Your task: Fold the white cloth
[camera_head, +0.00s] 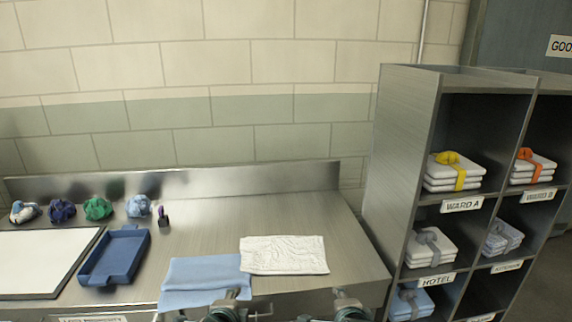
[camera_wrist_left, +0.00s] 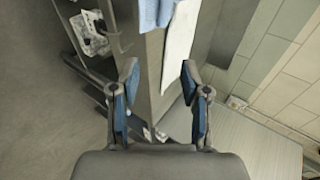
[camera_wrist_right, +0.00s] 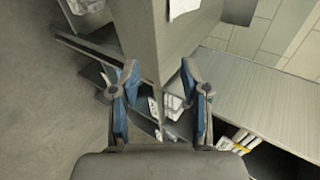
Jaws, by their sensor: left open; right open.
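The white cloth (camera_head: 284,255) lies flat and spread on the metal counter, its left edge by the blue cloth (camera_head: 200,282). In the left wrist view part of the white cloth (camera_wrist_left: 178,45) shows ahead of my open left gripper (camera_wrist_left: 160,85). In the right wrist view a corner of it (camera_wrist_right: 183,7) shows at the top, ahead of my open right gripper (camera_wrist_right: 157,85). Both grippers are empty and apart from the cloth. In the head view only parts of my arms show at the bottom edge, near the counter's front.
A blue tray (camera_head: 115,257) and a white board (camera_head: 42,262) lie on the counter's left. Several rolled cloths (camera_head: 98,208) sit along the back. A grey shelf (camera_head: 408,150) with folded bundles stands at the right. Bare counter (camera_head: 330,215) surrounds the cloth's back and right.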

